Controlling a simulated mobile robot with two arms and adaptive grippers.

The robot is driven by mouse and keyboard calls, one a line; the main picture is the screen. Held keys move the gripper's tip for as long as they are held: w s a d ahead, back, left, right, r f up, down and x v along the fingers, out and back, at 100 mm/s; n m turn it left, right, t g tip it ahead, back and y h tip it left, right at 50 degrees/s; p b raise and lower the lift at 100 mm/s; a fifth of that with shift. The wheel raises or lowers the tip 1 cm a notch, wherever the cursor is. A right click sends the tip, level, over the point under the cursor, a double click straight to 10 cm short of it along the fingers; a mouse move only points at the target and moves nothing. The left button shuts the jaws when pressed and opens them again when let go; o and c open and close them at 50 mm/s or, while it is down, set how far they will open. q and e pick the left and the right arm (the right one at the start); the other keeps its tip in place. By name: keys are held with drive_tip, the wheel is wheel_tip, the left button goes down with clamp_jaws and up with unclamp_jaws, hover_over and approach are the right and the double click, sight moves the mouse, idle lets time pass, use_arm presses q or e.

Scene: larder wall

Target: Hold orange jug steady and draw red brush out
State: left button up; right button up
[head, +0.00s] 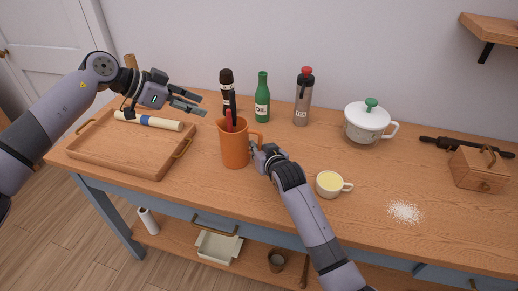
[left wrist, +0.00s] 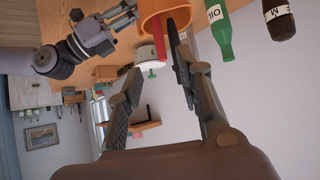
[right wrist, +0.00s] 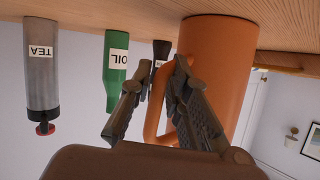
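The orange jug (head: 235,148) stands upright on the table. The red brush (head: 227,120) sticks up out of it beside a dark-handled tool (head: 234,103). My left gripper (head: 193,103) is open and empty, left of the jug and apart from it. In the left wrist view the red brush (left wrist: 157,40) and the dark handle appear beyond the open fingers. My right gripper (head: 257,152) is at the jug's handle side. In the right wrist view the jug's handle (right wrist: 152,128) lies between its fingers, with a gap on one side. The brush's lower end is hidden inside the jug.
Behind the jug stand a dark bottle (head: 227,84), a green oil bottle (head: 262,98) and a grey tea flask (head: 303,100). A wooden tray (head: 120,157) with a rolling pin (head: 150,121) is at left. A yellow-filled cup (head: 329,184) stands right of my right arm.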

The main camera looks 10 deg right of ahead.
clamp_jaws()
use_arm(q)
drive_tip(key=shift+o, duration=0.2)
